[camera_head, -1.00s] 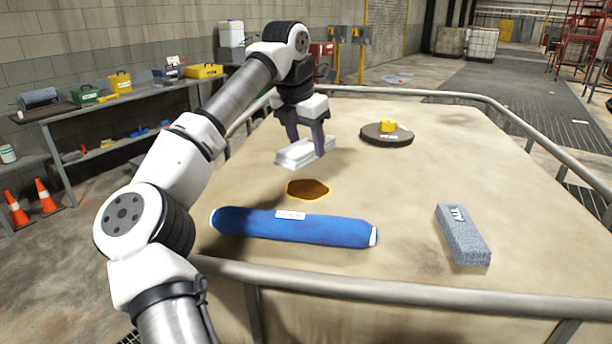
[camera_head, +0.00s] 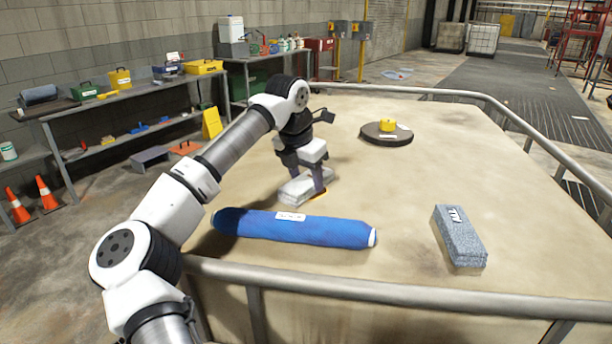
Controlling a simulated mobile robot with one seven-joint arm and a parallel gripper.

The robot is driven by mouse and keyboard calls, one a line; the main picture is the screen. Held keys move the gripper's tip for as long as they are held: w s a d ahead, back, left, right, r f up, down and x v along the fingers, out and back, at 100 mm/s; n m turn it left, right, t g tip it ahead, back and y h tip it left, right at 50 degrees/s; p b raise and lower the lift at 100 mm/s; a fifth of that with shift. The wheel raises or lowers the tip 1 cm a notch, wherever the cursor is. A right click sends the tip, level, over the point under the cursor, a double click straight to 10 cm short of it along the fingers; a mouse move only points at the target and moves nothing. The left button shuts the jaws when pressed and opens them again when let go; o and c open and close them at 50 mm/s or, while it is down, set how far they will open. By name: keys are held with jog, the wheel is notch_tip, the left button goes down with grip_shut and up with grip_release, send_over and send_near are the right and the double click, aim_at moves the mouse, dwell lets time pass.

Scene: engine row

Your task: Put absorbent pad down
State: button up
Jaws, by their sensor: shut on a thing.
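My gripper (camera_head: 308,181) is shut on a white, folded absorbent pad (camera_head: 296,190). The pad is low, at or just above the tan surface, behind the blue roll. It covers most of an orange-brown spill (camera_head: 320,194); only a sliver of the spill shows at the pad's right side. I cannot tell whether the pad touches the surface. The far finger is partly hidden by the pad and the wrist.
A blue absorbent roll (camera_head: 300,229) lies close in front of the pad. A grey block-like pack (camera_head: 459,238) lies to the right. A dark round lid with a yellow knob (camera_head: 386,133) sits farther back. A metal rail (camera_head: 400,290) edges the surface. The middle right is clear.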

jog(key=o, duration=1)
jog(key=b+v, duration=0.2)
jog(key=v, duration=1)
jog(key=shift+r, duration=0.15)
